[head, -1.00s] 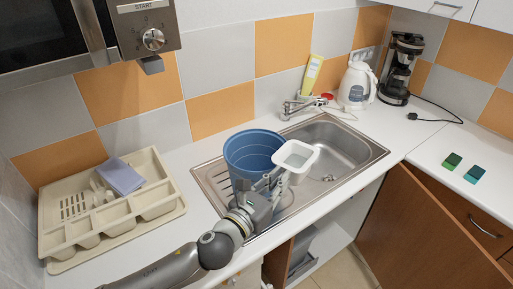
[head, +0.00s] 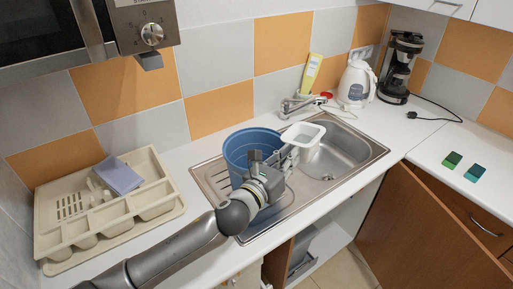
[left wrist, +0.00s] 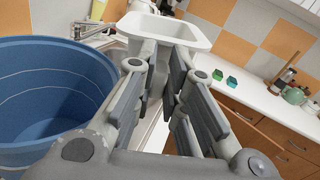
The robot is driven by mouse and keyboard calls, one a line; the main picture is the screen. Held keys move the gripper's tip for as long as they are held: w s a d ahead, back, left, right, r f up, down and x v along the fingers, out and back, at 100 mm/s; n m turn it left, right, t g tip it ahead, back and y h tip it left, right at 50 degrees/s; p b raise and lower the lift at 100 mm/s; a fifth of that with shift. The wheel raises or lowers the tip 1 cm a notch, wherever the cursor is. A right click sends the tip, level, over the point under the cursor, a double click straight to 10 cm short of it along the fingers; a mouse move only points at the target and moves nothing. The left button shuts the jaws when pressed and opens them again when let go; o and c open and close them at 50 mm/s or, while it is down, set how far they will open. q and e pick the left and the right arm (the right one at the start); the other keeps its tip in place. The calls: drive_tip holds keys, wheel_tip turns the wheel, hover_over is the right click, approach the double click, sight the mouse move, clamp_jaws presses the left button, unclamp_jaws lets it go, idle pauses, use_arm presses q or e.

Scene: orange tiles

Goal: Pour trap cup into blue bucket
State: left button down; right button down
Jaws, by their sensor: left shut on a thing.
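The blue bucket (head: 237,150) stands on the drainer side of the sink; in the left wrist view the bucket (left wrist: 50,95) fills the left side. The trap cup is a white, square-rimmed cup (head: 303,133), held upright or nearly so to the right of the bucket, above the sink. Its rim (left wrist: 160,30) shows at the top of the left wrist view. My left gripper (head: 283,157) is shut on the cup's side, with the fingers below the rim. What the cup holds cannot be made out. My right gripper is not in view.
The metal sink (head: 345,150) has a faucet (head: 300,104) behind the cup. A beige cutlery tray (head: 110,215) lies at left. A kettle (head: 356,84), a coffee maker (head: 401,65) and two sponges (head: 475,173) are at right. A microwave (head: 120,25) overhangs the upper left.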

use_arm(q)
drive_tip(key=shift+w+d+r+b, duration=0.2)
drive_tip(key=shift+w+d, duration=0.15)
drive_tip(key=shift+w, duration=0.35)
drive_tip(key=shift+w+d+r+b, duration=0.15)
drive_tip(key=shift+w+d, duration=0.15)
drive_tip(key=shift+w, duration=0.35)
drive_tip(key=s+a+n+b, duration=0.1)
drive_tip(key=s+a+n, duration=0.5)
drive_tip(key=a+n, duration=0.2)
drive_tip(key=a, duration=0.2)
drive_tip(key=shift+s+a+r, duration=0.15)
drive_tip(key=shift+s+a, duration=0.1)
drive_tip(key=shift+a, duration=0.05)
idle(0.3)
idle(0.4)
